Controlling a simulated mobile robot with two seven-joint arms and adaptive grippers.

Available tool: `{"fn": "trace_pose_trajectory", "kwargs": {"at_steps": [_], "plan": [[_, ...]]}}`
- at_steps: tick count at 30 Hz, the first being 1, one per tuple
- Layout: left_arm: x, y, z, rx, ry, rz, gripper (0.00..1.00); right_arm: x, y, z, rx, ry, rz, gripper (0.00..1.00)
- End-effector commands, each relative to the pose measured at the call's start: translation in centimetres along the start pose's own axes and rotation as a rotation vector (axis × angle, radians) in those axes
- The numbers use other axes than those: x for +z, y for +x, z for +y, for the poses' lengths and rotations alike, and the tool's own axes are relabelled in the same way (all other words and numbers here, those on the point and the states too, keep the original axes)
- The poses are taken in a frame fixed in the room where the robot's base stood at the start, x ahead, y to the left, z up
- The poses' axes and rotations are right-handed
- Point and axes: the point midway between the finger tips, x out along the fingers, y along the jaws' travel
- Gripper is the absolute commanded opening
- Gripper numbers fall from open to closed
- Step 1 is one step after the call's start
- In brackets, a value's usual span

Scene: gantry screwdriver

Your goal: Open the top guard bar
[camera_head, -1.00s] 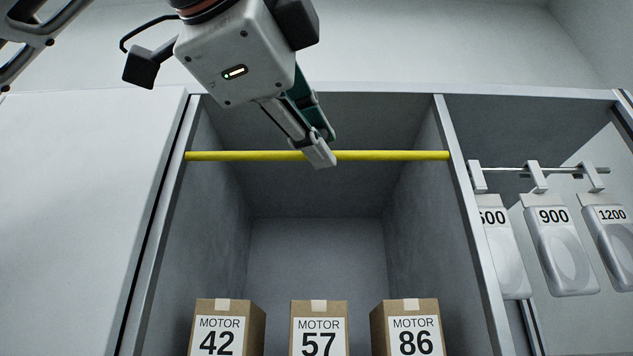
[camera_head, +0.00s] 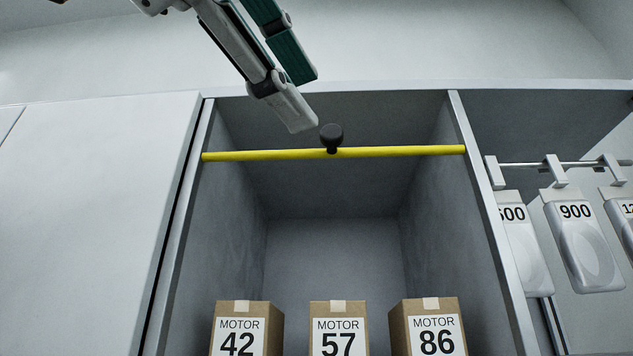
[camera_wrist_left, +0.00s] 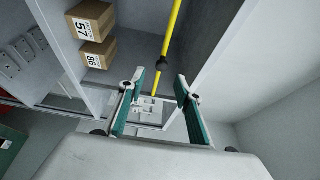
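The yellow guard bar (camera_head: 250,156) spans the top of the open cabinet bay, nearly level, its ends at the two side walls. A round black knob (camera_head: 331,136) sits on its middle. In the left wrist view the bar (camera_wrist_left: 172,32) runs down from the top, with the knob (camera_wrist_left: 163,64) on it beyond the fingers. My left gripper (camera_head: 300,98) is up and left of the knob, apart from bar and knob. My right gripper is not in view.
Boxes marked MOTOR 42 (camera_head: 240,328), 57 (camera_head: 339,328) and 86 (camera_head: 428,326) stand in the bay below the bar. Numbered grey holders (camera_head: 583,250) hang from a rail at right. A white panel (camera_head: 90,220) closes the left side.

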Motion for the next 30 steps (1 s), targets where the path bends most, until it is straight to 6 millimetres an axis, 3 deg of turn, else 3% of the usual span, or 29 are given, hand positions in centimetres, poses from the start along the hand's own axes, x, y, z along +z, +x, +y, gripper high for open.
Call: {"fn": "trace_pose_trajectory", "kwargs": {"at_steps": [3,9,30], "plan": [[0.1,-1.8,-0.1,-0.002,0.0,-0.002,0.34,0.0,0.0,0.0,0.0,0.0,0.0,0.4],[0.0,-3.0,0.0,0.001,0.0,-0.002,0.34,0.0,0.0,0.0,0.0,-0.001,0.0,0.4],[0.0,-3.2,0.0,0.001,0.0,-0.001,0.34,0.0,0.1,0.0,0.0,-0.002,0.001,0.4]]}}
